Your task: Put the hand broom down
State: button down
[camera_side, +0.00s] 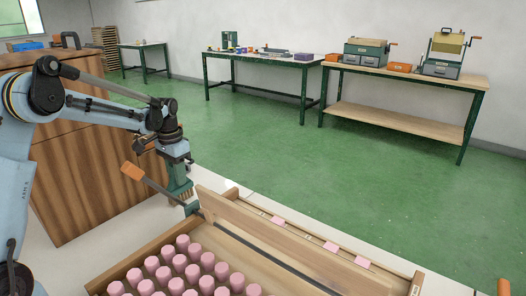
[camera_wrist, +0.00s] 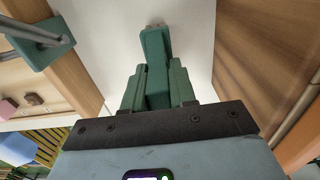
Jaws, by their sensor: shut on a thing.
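My gripper (camera_side: 186,194) is low beside the left end of a wooden tray (camera_side: 172,240). I cannot tell whether the broom touches the surface below.
Several pink cylinders (camera_side: 195,252) stand in the tray's near part; a long wooden board (camera_side: 285,240) runs along its middle. Pink pieces (camera_side: 331,247) lie on its far rim. A wooden cabinet (camera_side: 90,170) stands behind my arm. Workbenches (camera_side: 410,72) stand far off across the green floor.

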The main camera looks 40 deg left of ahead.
jog(key=shift+f, duration=0.1)
jog(key=c, duration=0.9)
grip_release()
notch_tip(320, 180, up, 12)
jog(key=shift+r, duration=0.1)
jog(key=s+d+r+t, duration=0.25)
jog(key=s+d, duration=0.25)
jog(key=d, duration=0.6)
jog(key=shift+s+d+f+t, duration=0.8)
jog(key=shift+s+d+f, duration=0.35)
jog(key=shift+s+d, duration=0.3)
jog(key=shift+s+d+f+t, duration=0.75)
jog(key=shift+s+d+f, duration=0.4)
jog(key=shift+s+d, duration=0.35)
jog(key=shift+s+d+f+t, duration=0.8)
jog(key=shift+s+d+f, duration=0.45)
jog(key=shift+s, duration=0.3)
jog(key=shift+r, duration=0.15)
